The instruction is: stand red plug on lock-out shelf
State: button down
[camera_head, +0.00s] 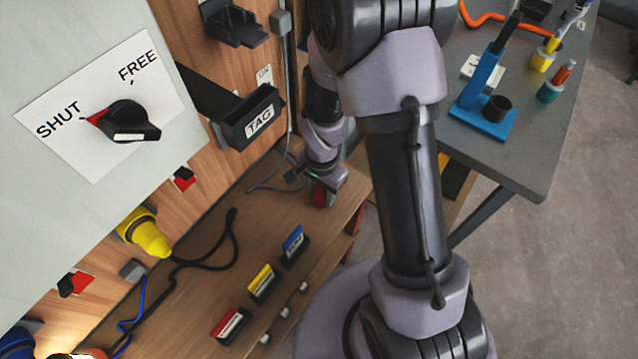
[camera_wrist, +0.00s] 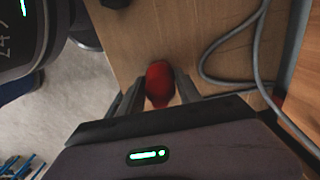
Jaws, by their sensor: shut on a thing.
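The red plug (camera_head: 319,196) is between the fingers of my gripper (camera_head: 322,183), over the far right end of the wooden shelf (camera_head: 200,275). In the wrist view the rounded red plug (camera_wrist: 159,80) sits between the two dark fingers of my gripper (camera_wrist: 158,98), with wooden board beyond it. The gripper is shut on the plug. The fingers and wrist hide part of the plug. I cannot tell whether it touches the shelf.
Red (camera_head: 229,325), yellow (camera_head: 262,283) and blue (camera_head: 293,243) cards stand along the shelf's front. A yellow plug (camera_head: 145,233) with a black cable is at the panel. A grey cable (camera_wrist: 235,80) loops beside the gripper. A TAG box (camera_head: 250,118) juts out above.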

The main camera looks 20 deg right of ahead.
jog(key=shift+w+d+f, duration=0.1)
jog(key=shift+f, duration=0.6)
jog(key=shift+r, duration=0.1)
jog(key=c, duration=0.8)
grip_release()
notch_tip(320, 180, up, 12)
jog(key=p, duration=0.5)
jog(key=shift+r, duration=0.15)
